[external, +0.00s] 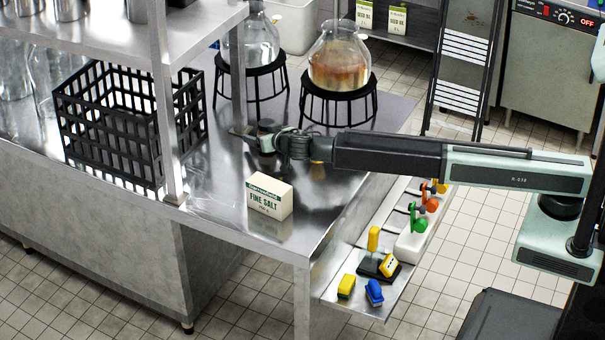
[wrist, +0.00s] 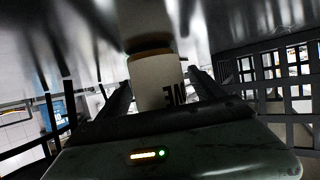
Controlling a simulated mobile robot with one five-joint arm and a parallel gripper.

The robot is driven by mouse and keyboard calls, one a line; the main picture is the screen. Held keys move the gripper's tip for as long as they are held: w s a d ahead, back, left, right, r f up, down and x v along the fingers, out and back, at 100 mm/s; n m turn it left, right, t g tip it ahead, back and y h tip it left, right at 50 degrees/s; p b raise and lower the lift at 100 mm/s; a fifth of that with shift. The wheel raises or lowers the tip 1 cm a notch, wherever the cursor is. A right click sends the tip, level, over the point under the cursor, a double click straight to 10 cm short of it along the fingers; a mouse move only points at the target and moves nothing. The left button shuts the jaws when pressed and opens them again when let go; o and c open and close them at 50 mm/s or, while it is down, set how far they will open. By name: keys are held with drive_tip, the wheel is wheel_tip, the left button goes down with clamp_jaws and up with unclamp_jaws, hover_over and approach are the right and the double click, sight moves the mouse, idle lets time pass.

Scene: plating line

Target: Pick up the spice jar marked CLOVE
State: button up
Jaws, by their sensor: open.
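A jar with a white label (wrist: 155,85) and a brown band stands between the two fingers of my gripper (wrist: 160,78) in the wrist view. Only a couple of dark, inverted letters show on its label, so I cannot read the full name. In the external view my gripper (external: 267,142) is low over the steel counter at the jar, whose dark cap (external: 266,125) shows above the fingers. The jaws are open, one finger on each side of the jar. The jar's lower part is mostly hidden by the gripper.
A fine salt box (external: 268,197) stands on the counter in front of my gripper. A black crate (external: 110,130) and a shelf post (external: 165,110) are to the left. Glass vessels on black stands (external: 338,95) are behind. The counter's right edge is under my arm.

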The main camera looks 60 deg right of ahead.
clamp_jaws()
